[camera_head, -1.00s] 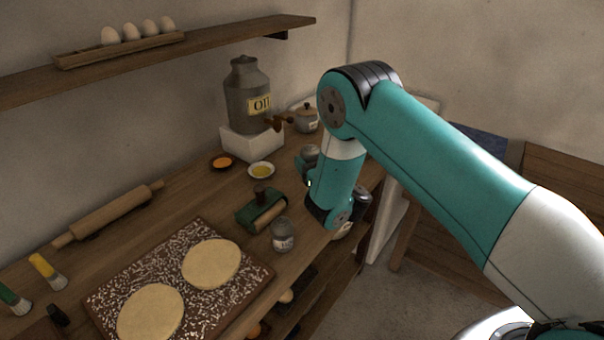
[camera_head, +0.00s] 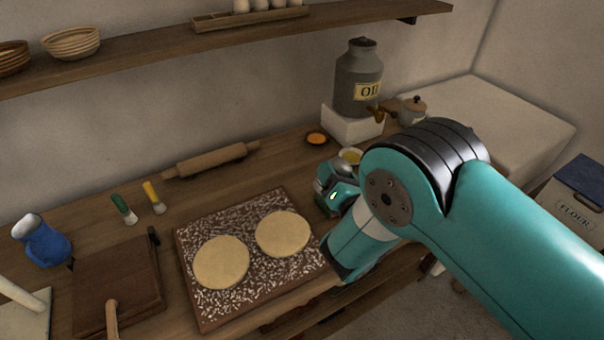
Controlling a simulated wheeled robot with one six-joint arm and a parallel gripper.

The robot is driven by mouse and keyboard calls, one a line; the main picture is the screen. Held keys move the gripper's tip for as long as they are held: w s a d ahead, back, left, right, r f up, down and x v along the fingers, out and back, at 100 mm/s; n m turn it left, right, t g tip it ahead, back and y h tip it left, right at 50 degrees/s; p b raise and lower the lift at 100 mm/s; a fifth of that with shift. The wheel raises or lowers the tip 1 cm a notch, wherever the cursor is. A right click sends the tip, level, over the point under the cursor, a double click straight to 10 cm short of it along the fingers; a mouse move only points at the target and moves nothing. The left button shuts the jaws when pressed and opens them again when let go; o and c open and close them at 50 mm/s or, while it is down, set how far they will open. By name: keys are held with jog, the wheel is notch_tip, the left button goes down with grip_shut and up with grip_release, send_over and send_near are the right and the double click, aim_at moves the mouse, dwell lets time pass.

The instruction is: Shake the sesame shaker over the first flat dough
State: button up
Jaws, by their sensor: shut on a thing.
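Two pale round flat doughs lie on a flour-dusted dark board (camera_head: 208,322). One dough (camera_head: 221,262) is at the left, the other (camera_head: 284,234) at the right and slightly farther back. I cannot tell which one is the first. My arm comes in from the right, and its wrist hangs just right of the board, beside the right dough. The jaws and anything in them are hidden behind my arm. I see no sesame shaker in the present view.
A blue jug (camera_head: 42,242) stands far left. An oil can (camera_head: 359,80) stands on a white block behind my arm. A shelf (camera_head: 200,46) runs above.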

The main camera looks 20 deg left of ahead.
jog(key=s+a+f+m+g+y+b, duration=0.1)
jog(key=s+a+f+m+b, duration=0.2)
jog(key=s+a+m+b, duration=0.5)
jog(key=m+b, duration=0.6)
jog(key=m, duration=0.3)
jog(key=shift+s+a+f+y, duration=0.2)
jog(key=shift+a+f+y, duration=0.2)
